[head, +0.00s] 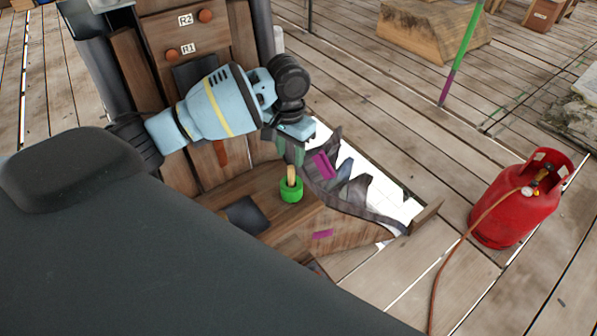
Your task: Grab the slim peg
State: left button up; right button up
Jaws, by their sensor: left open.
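A slim tan peg (291,173) stands upright in a bright green ring-shaped holder (291,192) on the brown wooden surface. My left gripper (293,152) is just above the peg's top, its fingers pointing down. It is open, though its fingers are small and partly hidden by the wrist. I cannot tell whether a finger touches the peg. My right gripper is not in view.
A wooden panel with labels R1 and R2 (190,48) and round knobs stands behind my arm. Jagged dark pieces (350,195) rise right of the peg. A red gas cylinder (515,205) with a hose stands at right. Plank floor lies between.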

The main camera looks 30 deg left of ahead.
aim_at(291, 175)
pick_arm(q)
jog(key=shift+s+f, duration=0.2)
jog(key=shift+s, duration=0.1)
jog(key=shift+s+f, duration=0.1)
jog(key=shift+f, duration=1)
jog(key=f, duration=0.3)
jog(key=shift+s+d+f, duration=0.1)
jog(key=shift+d+f, duration=0.2)
jog(key=shift+f, duration=0.75)
jog(key=shift+c, duration=0.2)
grip_shut()
